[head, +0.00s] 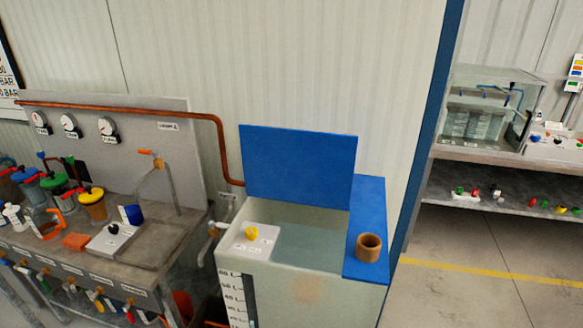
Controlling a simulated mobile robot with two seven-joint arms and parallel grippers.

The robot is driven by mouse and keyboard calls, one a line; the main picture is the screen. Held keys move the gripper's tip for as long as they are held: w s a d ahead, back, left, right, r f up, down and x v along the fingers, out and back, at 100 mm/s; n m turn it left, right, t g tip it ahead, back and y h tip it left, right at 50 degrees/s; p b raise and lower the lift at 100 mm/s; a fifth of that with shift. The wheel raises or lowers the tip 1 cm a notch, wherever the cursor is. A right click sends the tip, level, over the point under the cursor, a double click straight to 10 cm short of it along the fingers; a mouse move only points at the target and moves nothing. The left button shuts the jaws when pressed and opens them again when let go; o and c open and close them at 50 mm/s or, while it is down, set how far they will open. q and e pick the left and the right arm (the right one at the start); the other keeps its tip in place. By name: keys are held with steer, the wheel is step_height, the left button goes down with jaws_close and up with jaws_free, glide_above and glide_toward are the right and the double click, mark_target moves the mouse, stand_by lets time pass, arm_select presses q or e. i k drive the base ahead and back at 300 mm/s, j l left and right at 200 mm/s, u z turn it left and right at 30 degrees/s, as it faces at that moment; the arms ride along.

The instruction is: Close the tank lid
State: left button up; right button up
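The tank (308,293) is a pale, box-shaped vessel with a level scale on its front left edge, standing in the middle of the head view. Its blue lid (298,166) stands raised at the back, close to upright. The tank's opening shows pale liquid or a pale inside (308,246). A fixed blue top section (367,215) covers the right side. A brown ring-shaped cup (368,248) sits on this section. Neither of my grippers shows in the head view.
A white panel with a yellow knob (252,233) sits at the tank's left corner. A metal sink bench (150,247) with bottles, gauges and a copper pipe (150,109) stands left. A shelf (490,155) stands right; the floor below it looks clear.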

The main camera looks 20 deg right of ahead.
mark_target(317, 169)
steer(key=k+l+u, duration=0.15)
steer(key=u, duration=0.2)
steer(key=k+l+u, duration=0.2)
steer(key=l+u, duration=0.15)
steer(key=k+l+u, duration=0.15)
steer(key=u, duration=0.2)
steer(key=k+l+u, duration=0.2)
steer(key=u, duration=0.3)
steer(key=k+u, duration=0.2)
steer(key=u, duration=0.25)
steer(key=k+l+u, duration=0.1)
steer(key=k+u, duration=0.15)
steer(key=u, duration=0.25)
steer(key=k+l+u, duration=0.15)
steer(key=u, duration=0.25)
steer(key=k+u, duration=0.6)
steer(key=u, duration=0.2)
steer(key=k+l, duration=0.15)
steer(key=k, duration=0.35)
steer(key=k+l+u, duration=0.1)
steer(key=k, duration=0.45)
steer(key=k+l+z, duration=0.35)
steer(key=k+z, duration=0.15)
steer(key=k+l+z, duration=0.7)
steer(key=l+z, duration=0.3)
steer(key=l, duration=0.15)
